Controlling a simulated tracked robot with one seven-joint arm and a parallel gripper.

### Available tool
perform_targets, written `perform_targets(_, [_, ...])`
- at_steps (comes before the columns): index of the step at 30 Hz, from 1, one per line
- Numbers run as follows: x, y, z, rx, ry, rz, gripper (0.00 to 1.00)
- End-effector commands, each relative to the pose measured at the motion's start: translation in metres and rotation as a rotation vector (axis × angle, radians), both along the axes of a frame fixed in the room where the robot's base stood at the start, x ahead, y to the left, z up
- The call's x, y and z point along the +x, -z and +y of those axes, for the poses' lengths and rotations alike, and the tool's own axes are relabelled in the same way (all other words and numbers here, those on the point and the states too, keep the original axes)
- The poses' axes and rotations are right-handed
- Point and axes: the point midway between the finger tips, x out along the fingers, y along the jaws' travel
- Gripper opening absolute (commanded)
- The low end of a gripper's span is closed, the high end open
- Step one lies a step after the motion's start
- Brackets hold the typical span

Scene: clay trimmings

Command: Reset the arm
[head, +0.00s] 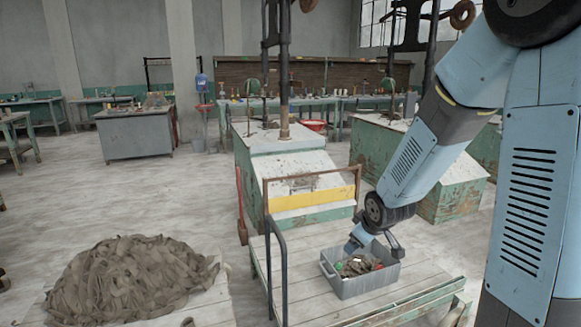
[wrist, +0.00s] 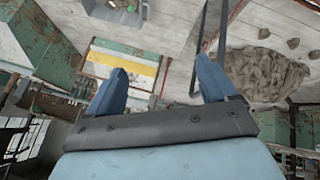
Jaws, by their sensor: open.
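My gripper (head: 352,246) is in front of or just above the back left part of a grey bin in the head view; the exact gap is unclear. In the wrist view my gripper (wrist: 162,70) shows two blue fingers spread wide with nothing between them. The grey bin (head: 362,287) stands on a wooden-topped cart (head: 305,291) and holds brownish scraps with some red and green bits. Its edge shows at the top of the wrist view (wrist: 115,14). A large heap of grey-brown clay trimmings (head: 135,275) lies at the left.
The cart has a dark rail (head: 281,265) and a yellow-and-white panel (head: 312,198). Green machine bases (head: 285,165) stand behind it. A few loose clumps (wrist: 264,33) lie near the heap. The floor (head: 80,200) behind the heap is open.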

Motion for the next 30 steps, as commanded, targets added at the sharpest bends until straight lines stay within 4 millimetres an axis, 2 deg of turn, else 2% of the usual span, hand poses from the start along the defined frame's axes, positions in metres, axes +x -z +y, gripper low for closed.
perform_targets(1, [-0.005, -0.015, -0.004, -0.002, 0.027, -0.003, 0.85])
perform_targets(3, [-0.014, -0.031, -0.010, 0.000, 0.072, 0.005, 0.85])
perform_targets(8, [-0.039, -0.067, -0.021, 0.012, 0.172, 0.018, 0.85])
perform_targets(15, [-0.084, -0.115, -0.033, 0.058, 0.319, 0.043, 0.85])
perform_targets(21, [-0.128, -0.149, -0.039, 0.117, 0.432, 0.063, 0.85])
perform_targets(30, [-0.202, -0.188, -0.042, 0.232, 0.575, 0.107, 0.85])
